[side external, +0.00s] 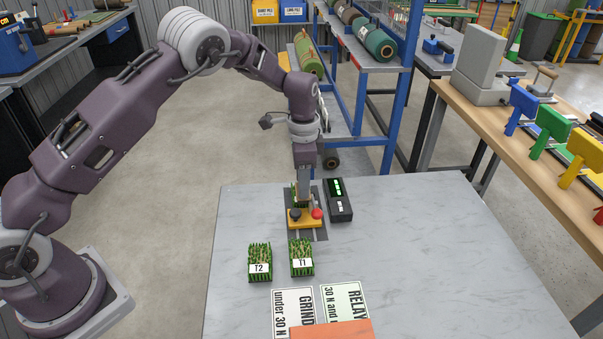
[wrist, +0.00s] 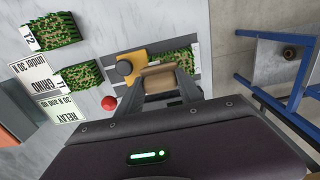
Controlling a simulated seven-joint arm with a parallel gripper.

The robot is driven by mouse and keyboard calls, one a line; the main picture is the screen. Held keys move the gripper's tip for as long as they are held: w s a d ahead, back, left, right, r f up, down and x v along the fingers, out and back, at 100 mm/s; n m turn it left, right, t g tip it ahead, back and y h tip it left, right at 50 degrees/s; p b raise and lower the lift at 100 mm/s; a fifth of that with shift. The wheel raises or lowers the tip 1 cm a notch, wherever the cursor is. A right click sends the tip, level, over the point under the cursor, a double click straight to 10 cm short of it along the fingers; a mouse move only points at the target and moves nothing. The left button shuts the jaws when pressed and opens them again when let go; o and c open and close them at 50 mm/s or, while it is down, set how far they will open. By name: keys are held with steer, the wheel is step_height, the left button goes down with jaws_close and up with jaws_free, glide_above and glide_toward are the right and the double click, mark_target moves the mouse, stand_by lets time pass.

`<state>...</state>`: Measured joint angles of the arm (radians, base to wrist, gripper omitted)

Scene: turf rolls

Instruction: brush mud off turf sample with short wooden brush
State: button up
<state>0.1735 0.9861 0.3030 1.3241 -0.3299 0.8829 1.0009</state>
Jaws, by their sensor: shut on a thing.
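My gripper (side external: 304,199) points down at a small yellow fixture on the grey table. In the wrist view my gripper (wrist: 162,84) is shut on a tan, wooden-looking piece (wrist: 157,79); I cannot tell whether it is a brush or a handle of the fixture. A turf sample (wrist: 180,62) lies on the dark plate, right beside this piece and partly hidden. Turf T1 (side external: 302,259) and turf T2 (side external: 260,264) stand in front of the fixture, T2 to the left. I cannot make out mud on any of them.
The yellow fixture (side external: 313,224) has a black knob and a red knob. A black box with a lit green display (side external: 338,198) stands right of it. Cards reading GRIND (side external: 294,310) and RELAY (side external: 344,305) lie near an orange block (side external: 332,330). The table's right side is clear.

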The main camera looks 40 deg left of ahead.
steer(key=w+a, duration=0.4)
steer(key=shift+w+a, duration=0.3)
steer(key=shift+a, duration=0.1)
steer(key=shift+w+a+r, duration=0.1)
steer(key=shift+w, duration=0.05)
step_height(320, 180, up, 8)
stand_by(0.4)
stand_by(0.4)
